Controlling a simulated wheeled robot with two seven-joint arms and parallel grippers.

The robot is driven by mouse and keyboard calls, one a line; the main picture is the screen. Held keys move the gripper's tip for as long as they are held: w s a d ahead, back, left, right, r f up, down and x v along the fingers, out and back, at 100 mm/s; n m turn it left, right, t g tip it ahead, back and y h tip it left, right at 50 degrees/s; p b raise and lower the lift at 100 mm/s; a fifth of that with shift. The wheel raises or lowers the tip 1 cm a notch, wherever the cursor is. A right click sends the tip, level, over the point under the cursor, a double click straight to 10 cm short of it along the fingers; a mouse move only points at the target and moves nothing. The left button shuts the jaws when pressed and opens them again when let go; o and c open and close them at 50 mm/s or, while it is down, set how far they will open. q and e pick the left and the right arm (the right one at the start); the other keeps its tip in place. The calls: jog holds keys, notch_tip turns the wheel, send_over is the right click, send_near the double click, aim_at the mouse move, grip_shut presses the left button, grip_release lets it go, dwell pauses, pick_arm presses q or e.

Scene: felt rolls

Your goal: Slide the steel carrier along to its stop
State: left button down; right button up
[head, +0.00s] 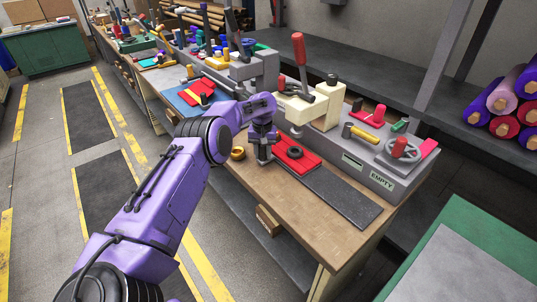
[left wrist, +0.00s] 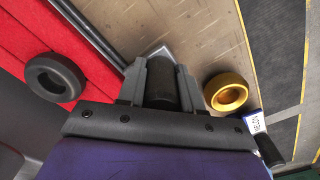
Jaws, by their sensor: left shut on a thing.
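My left gripper (head: 263,153) is at the left end of the red pad on the workbench. In the left wrist view its fingers (left wrist: 160,78) are shut on a dark upright knob (left wrist: 161,88). A bright steel corner (left wrist: 155,54), seemingly the steel carrier, shows just beyond the knob; the fingers hide most of it. The red pad (head: 310,163) lies beside the gripper with a black ring (head: 295,152) on it. A dark grey strip (head: 335,193) runs on from the pad toward the bench's near right. The stop cannot be made out. My right gripper is not in view.
A brass ring (head: 238,153) lies on the bench left of the gripper; it also shows in the left wrist view (left wrist: 226,91). A press with a red lever (head: 300,50) stands behind the pad. A grey housing (head: 375,170) marked EMPTY borders the strip. The front bench top (head: 290,200) is clear.

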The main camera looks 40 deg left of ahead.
pick_arm(q)
jog(key=shift+w+a+r, duration=0.1)
jog(key=shift+a+r, duration=0.15)
jog(key=c, duration=0.8)
grip_release()
jog(key=shift+o, duration=0.2)
jog(key=shift+a+f, duration=0.1)
jog(key=shift+f, duration=0.15)
jog(key=shift+r, duration=0.15)
notch_tip(320, 180, up, 10)
jog(key=shift+r+b, duration=0.15)
jog(key=shift+b, duration=0.55)
jog(key=shift+a, duration=0.1)
